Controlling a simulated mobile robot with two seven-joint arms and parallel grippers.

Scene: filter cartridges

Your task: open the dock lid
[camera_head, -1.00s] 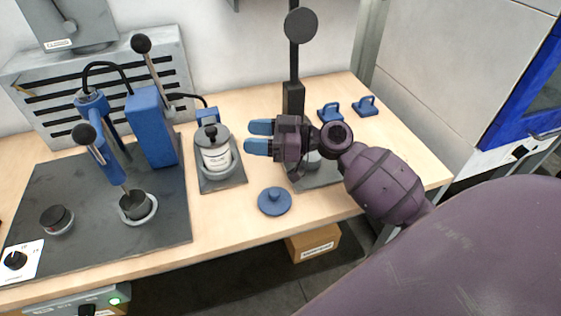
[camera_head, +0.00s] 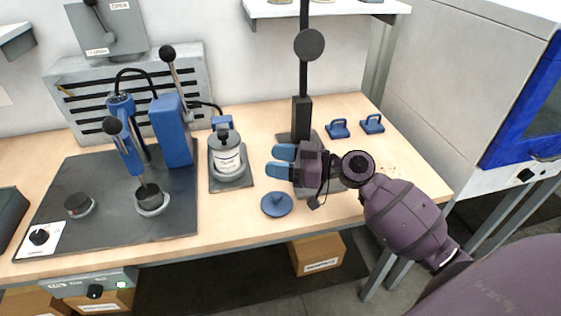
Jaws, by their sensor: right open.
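A white-labelled canister with a dark knobbed lid (camera_head: 224,137) stands upright on a small dark plate (camera_head: 238,184), with a blue block (camera_head: 221,122) behind it. I take this to be the dock; the lid looks seated on top. My right gripper (camera_head: 279,161) is open and empty, with its two blue fingers pointing left toward the canister. A gap remains between the fingertips and the canister. The gripper hides part of a second dark plate under the post. My left gripper is not in view.
A blue disc with a knob (camera_head: 277,204) lies near the table's front edge, below the gripper. A blue lever press (camera_head: 172,130) stands on the left. A black post (camera_head: 302,115) rises behind the gripper. Two blue handled pieces (camera_head: 338,128) (camera_head: 372,123) lie at back right.

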